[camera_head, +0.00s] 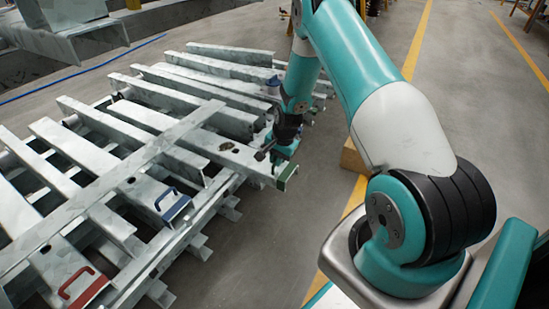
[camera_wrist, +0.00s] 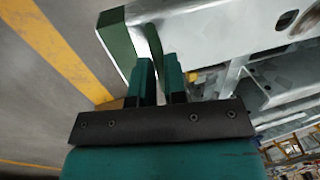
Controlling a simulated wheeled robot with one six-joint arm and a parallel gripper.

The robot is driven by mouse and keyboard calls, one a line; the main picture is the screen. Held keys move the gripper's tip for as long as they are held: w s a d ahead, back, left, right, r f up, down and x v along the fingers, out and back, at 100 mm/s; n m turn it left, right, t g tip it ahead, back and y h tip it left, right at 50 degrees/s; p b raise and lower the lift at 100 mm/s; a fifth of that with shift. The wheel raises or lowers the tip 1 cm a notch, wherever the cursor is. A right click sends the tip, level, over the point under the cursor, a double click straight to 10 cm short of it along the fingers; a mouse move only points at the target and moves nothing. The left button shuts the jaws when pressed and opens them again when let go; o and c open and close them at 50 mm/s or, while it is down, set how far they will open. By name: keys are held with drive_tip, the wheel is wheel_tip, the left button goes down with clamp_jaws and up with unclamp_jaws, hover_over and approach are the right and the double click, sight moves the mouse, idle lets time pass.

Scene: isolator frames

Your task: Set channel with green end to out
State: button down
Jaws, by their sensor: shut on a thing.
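The grey channel with the green end (camera_head: 287,177) lies on the stack of metal channels, its green end sticking out past the frame's near side. In the wrist view the green end plate (camera_wrist: 118,42) is at the upper left, with a thin green handle (camera_wrist: 154,45) beside it. My gripper (camera_head: 279,158) is at this end. In the wrist view the two teal fingers of my gripper (camera_wrist: 159,70) are close together, one on each side of the handle, shut on it. My wrist partly hides the handle in the head view.
A channel with a blue end and handle (camera_head: 177,209) and one with a red end and handle (camera_head: 88,292) lie nearer, at lower left. A long crossbar (camera_head: 130,165) runs over the channels. A brown box (camera_head: 352,157) stands behind my arm. The floor (camera_head: 300,230) beside the stack is clear.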

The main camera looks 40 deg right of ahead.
drive_tip(key=shift+s+a+f, duration=0.1)
drive_tip(key=shift+s, duration=0.15)
drive_tip(key=c, duration=1.2)
unclamp_jaws()
drive_tip(key=shift+o, duration=0.2)
drive_tip(key=shift+w, duration=0.1)
drive_tip(key=s+d+r+p, duration=0.1)
drive_tip(key=s+r+p, duration=0.2)
drive_tip(key=r, duration=1.4)
drive_tip(key=p, duration=0.4)
drive_tip(key=shift+d+p, duration=0.15)
drive_tip(key=shift+p, duration=0.15)
drive_tip(key=shift+r, duration=0.1)
